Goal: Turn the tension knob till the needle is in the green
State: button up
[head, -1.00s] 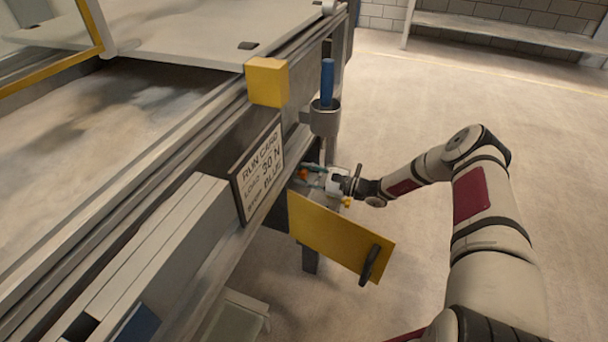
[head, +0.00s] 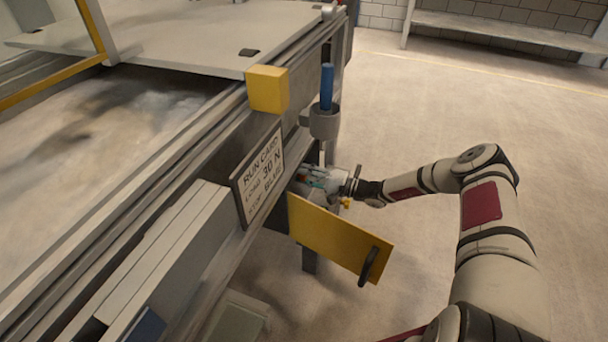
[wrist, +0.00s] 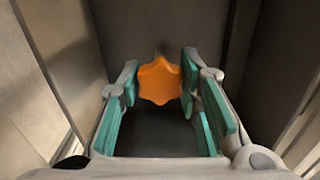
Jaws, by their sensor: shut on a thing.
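The orange lobed tension knob (wrist: 160,82) shows in the wrist view, inside a grey recess. My gripper (wrist: 161,88) has its teal-padded fingers on either side of the knob and is shut on it. In the head view my gripper (head: 318,178) reaches into the opening in the bench side, behind the open yellow door (head: 335,240); the knob is hidden there. No gauge, needle or green band shows in either view.
A blue-handled tool (head: 327,86) stands in a grey holder (head: 324,122) just above my gripper. A yellow block (head: 267,88) sits on the bench edge.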

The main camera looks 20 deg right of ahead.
jog(key=n+p, duration=0.1)
jog(key=n, duration=0.5)
jog(key=shift+n, duration=0.3)
dwell(0.4)
jog(key=o, duration=1.1)
jog(key=shift+o, duration=0.2)
jog(key=shift+d, duration=0.1)
jog(key=v, duration=1.2)
